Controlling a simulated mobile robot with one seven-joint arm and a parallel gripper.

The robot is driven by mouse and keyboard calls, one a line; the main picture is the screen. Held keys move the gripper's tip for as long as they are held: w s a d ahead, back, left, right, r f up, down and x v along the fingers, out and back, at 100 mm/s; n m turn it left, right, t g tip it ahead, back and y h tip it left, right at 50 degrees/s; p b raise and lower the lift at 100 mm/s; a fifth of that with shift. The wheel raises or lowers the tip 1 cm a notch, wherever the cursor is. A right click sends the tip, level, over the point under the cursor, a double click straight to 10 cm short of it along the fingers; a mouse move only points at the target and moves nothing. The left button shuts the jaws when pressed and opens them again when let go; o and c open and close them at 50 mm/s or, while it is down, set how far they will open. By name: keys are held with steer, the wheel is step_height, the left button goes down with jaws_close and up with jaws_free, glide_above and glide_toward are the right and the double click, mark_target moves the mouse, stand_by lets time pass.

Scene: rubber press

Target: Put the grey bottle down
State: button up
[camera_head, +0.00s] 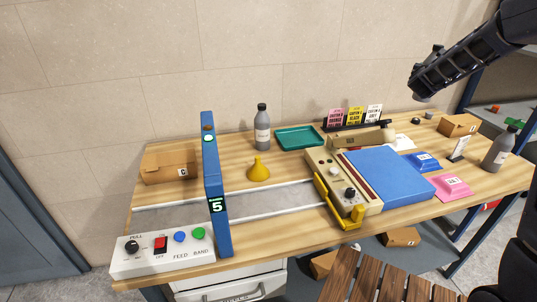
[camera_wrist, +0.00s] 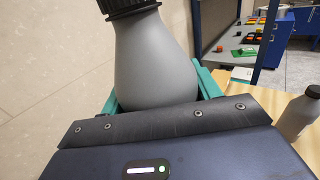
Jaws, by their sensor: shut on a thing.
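My gripper (camera_head: 424,82) is at the upper right in the head view, raised above the back right of the workbench. In the wrist view a grey bottle (camera_wrist: 155,62) with a black ribbed cap (camera_wrist: 128,5) stands between the green fingers, which are shut on its wide body. Its lower part is hidden by the gripper body. In the head view the arm hides most of the held bottle. Two other grey bottles stand upright on the wooden bench (camera_head: 270,232): one at the back (camera_head: 262,130) and one at the right end (camera_head: 498,150).
A teal tray (camera_head: 300,138), a yellow funnel (camera_head: 259,169) and a carton marked C (camera_head: 170,168) are near the back. A press with a blue pad (camera_head: 388,178) fills the middle right. A card rack (camera_head: 356,124), pink and blue blocks and a small carton (camera_head: 457,125) crowd the right.

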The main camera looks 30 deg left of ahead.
steer(key=s+a+n+g+y, duration=0.1)
steer(key=s+a+n+y, duration=0.35)
steer(key=a, duration=1.35)
steer(key=s+a+n+g+y, duration=0.15)
steer(key=s+a+y, duration=0.45)
steer(key=a, duration=1.2)
steer(key=s+a+n+g+y, duration=0.5)
steer(key=s+a+n+y, duration=0.1)
steer(key=s+a, duration=2.3)
step_height(320, 180, down, 26)
steer(key=d, duration=0.1)
steer(key=shift+s+r, duration=0.2)
steer(key=shift+s, duration=0.2)
steer(key=shift+f, duration=0.15)
steer(key=o, duration=1.4)
steer(key=shift+o, duration=0.2)
